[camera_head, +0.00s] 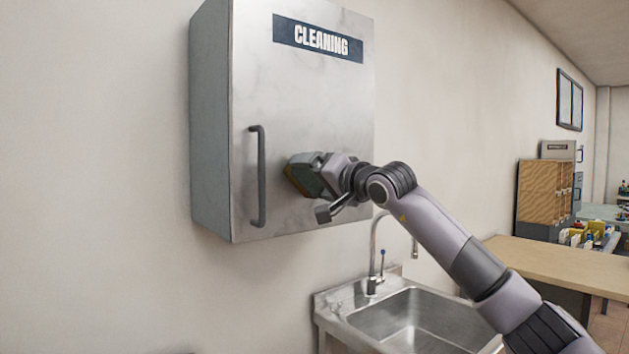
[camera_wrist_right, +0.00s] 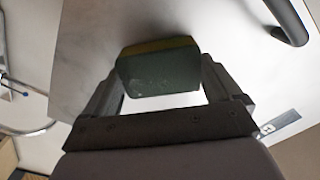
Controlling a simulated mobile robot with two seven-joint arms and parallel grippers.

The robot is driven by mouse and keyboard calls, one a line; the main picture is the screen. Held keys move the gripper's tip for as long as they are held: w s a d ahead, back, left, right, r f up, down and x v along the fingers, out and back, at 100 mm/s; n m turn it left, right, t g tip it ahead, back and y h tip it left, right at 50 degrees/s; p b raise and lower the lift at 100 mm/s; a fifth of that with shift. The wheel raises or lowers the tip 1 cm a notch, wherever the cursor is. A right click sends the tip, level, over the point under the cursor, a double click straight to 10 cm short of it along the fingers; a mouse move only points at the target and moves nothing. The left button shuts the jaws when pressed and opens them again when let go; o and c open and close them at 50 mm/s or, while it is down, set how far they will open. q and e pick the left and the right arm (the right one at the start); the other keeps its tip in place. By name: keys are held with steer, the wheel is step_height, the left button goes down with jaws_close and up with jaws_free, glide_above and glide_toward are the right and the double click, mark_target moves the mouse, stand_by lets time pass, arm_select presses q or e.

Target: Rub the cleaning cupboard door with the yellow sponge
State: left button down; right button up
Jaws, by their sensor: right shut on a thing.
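The grey metal cleaning cupboard (camera_head: 300,90) hangs on the wall, its door shut, with a dark label reading CLEANING and a vertical handle (camera_head: 258,176) at the door's left side. My right gripper (camera_head: 305,175) is at the lower middle of the door, right of the handle. It is shut on the sponge (camera_head: 297,181), which shows a yellow layer and a dark green one. In the right wrist view the sponge (camera_wrist_right: 158,68) sits between both fingers, its yellow side toward the door (camera_wrist_right: 120,25). It appears to touch the door, but I cannot tell for certain. My left gripper is not in view.
A steel sink (camera_head: 410,318) with a tall curved tap (camera_head: 374,250) stands below the cupboard to the right. A wooden counter (camera_head: 560,265) and a pigeonhole unit (camera_head: 540,192) are farther right. The wall left of the cupboard is clear.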

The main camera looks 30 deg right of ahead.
steer(key=s, duration=0.1)
steer(key=s+b, duration=0.1)
steer(key=s, duration=0.1)
steer(key=s+b, duration=0.1)
steer(key=shift+s+d, duration=0.2)
steer(key=shift+d, duration=0.1)
steer(key=shift+s+b, duration=0.3)
steer(key=shift+s, duration=0.2)
steer(key=shift+s+d+b, duration=0.1)
steer(key=shift+s+b, duration=0.45)
steer(key=shift+s, duration=0.95)
